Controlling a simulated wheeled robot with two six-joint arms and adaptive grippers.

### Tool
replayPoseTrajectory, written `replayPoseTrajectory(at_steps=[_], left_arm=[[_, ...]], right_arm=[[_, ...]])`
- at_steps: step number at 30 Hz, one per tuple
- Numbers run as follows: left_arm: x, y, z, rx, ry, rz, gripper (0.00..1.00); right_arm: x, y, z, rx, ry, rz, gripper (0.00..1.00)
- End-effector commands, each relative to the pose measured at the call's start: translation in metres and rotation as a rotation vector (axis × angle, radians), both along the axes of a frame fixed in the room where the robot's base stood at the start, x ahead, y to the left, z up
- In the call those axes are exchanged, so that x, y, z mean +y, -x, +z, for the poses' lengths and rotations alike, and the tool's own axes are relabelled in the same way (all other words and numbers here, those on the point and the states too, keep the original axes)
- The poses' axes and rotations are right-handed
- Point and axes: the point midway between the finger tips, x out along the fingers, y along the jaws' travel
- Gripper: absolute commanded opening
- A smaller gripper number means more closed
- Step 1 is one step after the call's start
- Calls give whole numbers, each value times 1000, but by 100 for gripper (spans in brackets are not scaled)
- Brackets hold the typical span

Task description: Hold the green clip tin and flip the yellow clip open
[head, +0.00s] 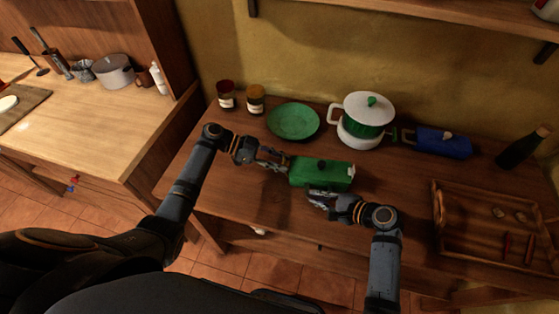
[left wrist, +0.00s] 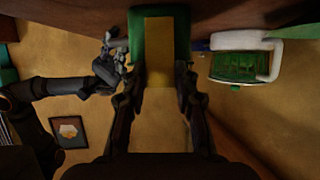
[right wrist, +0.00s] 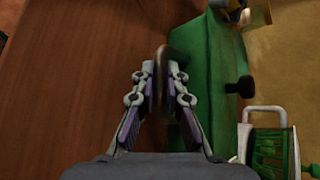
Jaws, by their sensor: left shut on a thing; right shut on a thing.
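The green clip tin (head: 315,172) lies on the brown counter, with a black knob (head: 321,163) on top and a small pale piece (head: 350,174) at its right end. My left gripper (head: 283,163) is at its left end. In the left wrist view a yellow strip, which looks like the yellow clip (left wrist: 158,50), stands between the fingers in front of the green tin. My right gripper (head: 312,194) is at the tin's near side. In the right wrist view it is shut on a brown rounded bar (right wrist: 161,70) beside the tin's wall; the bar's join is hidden.
Behind the tin stand a green plate (head: 293,121), a white and green pot (head: 364,119) and two jars (head: 255,99). A blue tin (head: 443,142) is at the back right. A wooden tray (head: 445,218) lies at the right. The counter left of the tin is mostly clear.

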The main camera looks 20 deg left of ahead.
Motion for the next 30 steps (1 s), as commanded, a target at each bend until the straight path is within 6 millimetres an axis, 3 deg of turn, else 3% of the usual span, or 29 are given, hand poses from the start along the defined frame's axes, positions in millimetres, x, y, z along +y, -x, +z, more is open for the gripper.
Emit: replayPoseTrajectory(at_steps=[21, 22, 27, 30], left_arm=[[8, 1, -4, -16, 120, -2, 0], [8, 0, -4, -16, 120, -2, 30], [8, 1, -4, -16, 120, -2, 53], [8, 1, -4, -15, 120, -1, 53]], right_arm=[[0, 1, -1, 1, 3, 1, 0], [0, 1, -1, 1, 3, 1, 0], [0, 1, -1, 1, 3, 1, 0], [0, 1, -1, 1, 3, 1, 0]])
